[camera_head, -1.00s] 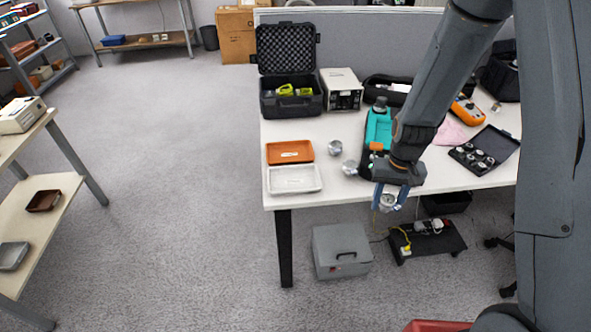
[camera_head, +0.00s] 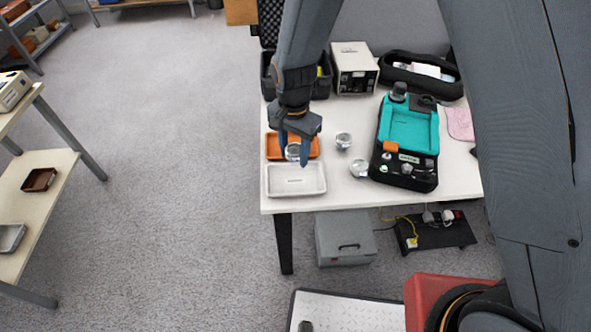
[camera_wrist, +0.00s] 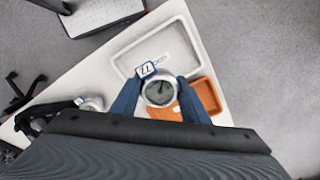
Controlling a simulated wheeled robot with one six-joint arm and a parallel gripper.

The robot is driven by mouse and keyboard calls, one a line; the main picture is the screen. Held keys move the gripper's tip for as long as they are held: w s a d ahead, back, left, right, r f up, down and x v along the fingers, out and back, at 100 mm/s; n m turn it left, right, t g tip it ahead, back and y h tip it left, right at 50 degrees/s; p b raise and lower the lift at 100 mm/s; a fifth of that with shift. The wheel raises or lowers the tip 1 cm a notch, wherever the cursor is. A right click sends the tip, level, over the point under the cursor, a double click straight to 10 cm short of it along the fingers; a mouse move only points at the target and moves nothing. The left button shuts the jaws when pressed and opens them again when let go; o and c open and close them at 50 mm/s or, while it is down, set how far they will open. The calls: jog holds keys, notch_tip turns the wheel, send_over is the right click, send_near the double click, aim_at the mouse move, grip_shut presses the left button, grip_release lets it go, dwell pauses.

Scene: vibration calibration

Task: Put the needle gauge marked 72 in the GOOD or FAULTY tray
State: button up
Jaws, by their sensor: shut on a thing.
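My gripper (camera_head: 299,150) is shut on a round silver needle gauge (camera_head: 292,152) and holds it in the air over the trays. In the wrist view the gauge (camera_wrist: 159,91) sits between the blue fingers, its dial facing the camera. A blue-edged white tag (camera_wrist: 146,70) is beside it; its number is too small to read surely. The orange tray (camera_head: 272,146) is at the table's left side, partly hidden by my gripper. The white tray (camera_head: 274,181) lies in front of it, empty but for a label. Both labels are illegible. The wrist view shows the white tray (camera_wrist: 124,63) and orange tray (camera_wrist: 212,99).
Two silver gauges (camera_head: 343,141) stand on the table right of the trays. A teal and black tester (camera_head: 408,128) is farther right. A beige instrument (camera_head: 354,68) and an open black case (camera_head: 268,75) are behind. A grey box (camera_head: 345,240) is under the table.

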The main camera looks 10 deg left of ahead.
aim_at(295, 149)
jog(key=shift+d+f+p, duration=0.1)
jog(key=shift+f+p, duration=0.95)
jog(key=shift+f, duration=2.9)
jog(key=shift+f, duration=0.1)
jog(key=o, duration=1.2)
jog(key=shift+o, duration=0.3)
notch_tip(295, 149, up, 12)
jog(key=b, duration=0.3)
jog(key=shift+b, duration=0.3)
